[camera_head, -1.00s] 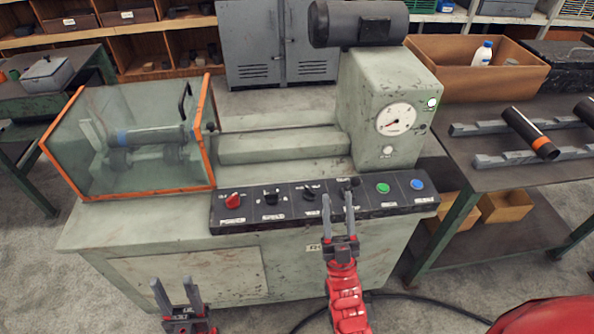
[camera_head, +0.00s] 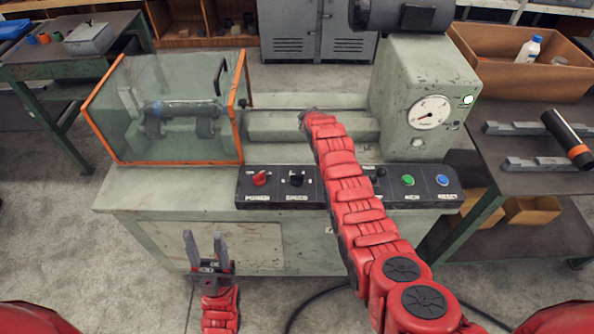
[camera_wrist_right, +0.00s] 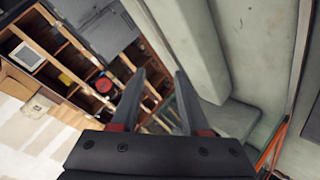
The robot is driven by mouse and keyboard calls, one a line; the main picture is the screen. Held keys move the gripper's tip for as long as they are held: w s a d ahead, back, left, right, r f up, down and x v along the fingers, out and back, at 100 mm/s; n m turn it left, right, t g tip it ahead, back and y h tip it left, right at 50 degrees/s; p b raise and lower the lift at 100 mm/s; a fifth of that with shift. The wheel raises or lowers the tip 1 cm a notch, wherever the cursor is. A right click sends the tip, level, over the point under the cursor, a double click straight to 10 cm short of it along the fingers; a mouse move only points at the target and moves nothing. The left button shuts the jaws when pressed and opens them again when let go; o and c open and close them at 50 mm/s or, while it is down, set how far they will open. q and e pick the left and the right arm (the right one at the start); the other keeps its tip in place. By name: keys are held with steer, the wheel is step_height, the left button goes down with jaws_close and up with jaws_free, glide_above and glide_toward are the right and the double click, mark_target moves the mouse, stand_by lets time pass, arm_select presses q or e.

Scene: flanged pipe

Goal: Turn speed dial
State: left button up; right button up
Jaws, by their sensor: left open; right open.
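The black control panel (camera_head: 222,187) runs along the machine's front edge. It carries a red knob (camera_head: 260,178), a black knob (camera_head: 296,179), a green button (camera_head: 408,180) and a blue button (camera_head: 442,180). The labels are too small to tell which is the speed dial; my right arm hides the panel's middle. My right arm reaches over the panel to the machine bed, its gripper barely visible in the head view. In the right wrist view my right gripper (camera_wrist_right: 160,75) is open and empty. My left gripper (camera_head: 203,238) is open and empty, low before the machine's front.
A clear guard box with orange edges (camera_head: 242,120) stands on the machine's left. A housing with a white gauge (camera_head: 429,112) stands on the right. A side table (camera_head: 510,185) bears a dark pipe (camera_head: 566,138) and a brown crate (camera_head: 490,70).

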steer(key=s+a+r+n+g+h, duration=0.1)
steer(key=s+a+r+n+g, duration=0.3)
steer(key=s+g, duration=0.3)
step_height(320, 180, up, 7)
steer(key=n+g+h, duration=0.1)
steer(key=n+g, duration=0.1)
steer(key=g, duration=0.2)
glide_above(297, 175)
step_height(297, 175, down, 10)
steer(key=b, duration=0.8)
steer(key=shift+d+r, duration=0.1)
steer(key=shift+r, duration=0.15)
steer(key=f+p, duration=0.1)
steer(key=f, duration=0.3)
steer(key=shift+a+f+p, duration=0.15)
steer(key=shift+a+p, duration=0.05)
steer(key=shift+p, duration=0.1)
step_height(297, 175, down, 3)
steer(key=shift+b, duration=0.7)
steer(key=shift+w+f, duration=0.1)
steer(key=shift+f, duration=0.15)
steer(key=shift+r, duration=0.1)
jaws_close()
